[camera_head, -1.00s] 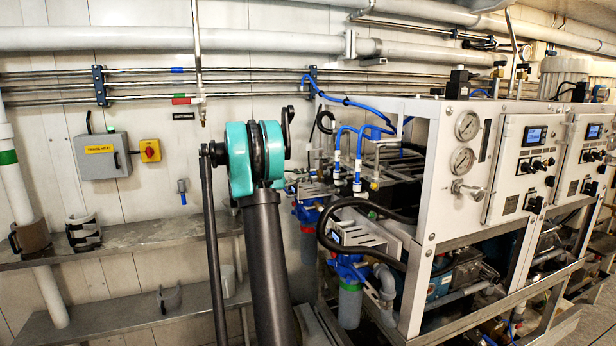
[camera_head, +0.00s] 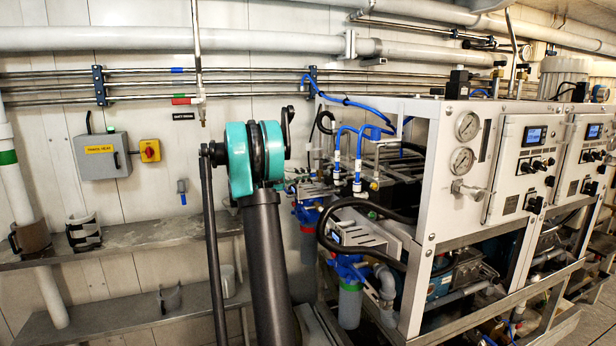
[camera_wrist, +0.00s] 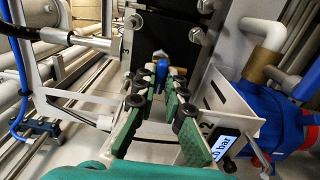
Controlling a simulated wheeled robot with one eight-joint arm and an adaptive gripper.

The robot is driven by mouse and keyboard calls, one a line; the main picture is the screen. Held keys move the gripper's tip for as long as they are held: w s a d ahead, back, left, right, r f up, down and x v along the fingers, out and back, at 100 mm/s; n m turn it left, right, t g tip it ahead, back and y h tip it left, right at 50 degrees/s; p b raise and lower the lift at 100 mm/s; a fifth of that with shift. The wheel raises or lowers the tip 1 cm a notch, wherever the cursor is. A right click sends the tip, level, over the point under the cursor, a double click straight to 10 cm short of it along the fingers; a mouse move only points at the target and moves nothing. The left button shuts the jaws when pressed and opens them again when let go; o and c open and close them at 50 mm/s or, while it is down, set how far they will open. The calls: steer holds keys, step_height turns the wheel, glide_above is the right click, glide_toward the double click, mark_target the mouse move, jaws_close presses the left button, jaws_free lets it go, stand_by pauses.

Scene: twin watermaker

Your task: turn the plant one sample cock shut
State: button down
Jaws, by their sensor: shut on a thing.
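In the wrist view, my gripper (camera_wrist: 164,85) reaches forward with its green-padded fingers. Its tips are closed on a small blue handle (camera_wrist: 162,70), which I take to be the sample cock. Brass-coloured fittings show just behind the handle, below a dark block. The fingers partly hide the cock's body, so I cannot tell its exact angle. In the head view, my arm stands in front of the left end of the plant frame (camera_head: 432,200); my gripper and the cock cannot be made out there.
A white bracket with a small pressure display (camera_wrist: 225,137) sits close to the right finger. A blue housing (camera_wrist: 285,120) stands further right. A white pipe and blue hose run at the left. In the head view, a shelf (camera_head: 130,240) and a grey switch box (camera_head: 100,156) are on the wall.

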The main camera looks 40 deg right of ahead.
steer(key=c, duration=1.9)
jaws_free()
steer(key=v, duration=1.2)
steer(key=shift+a+f, duration=0.1)
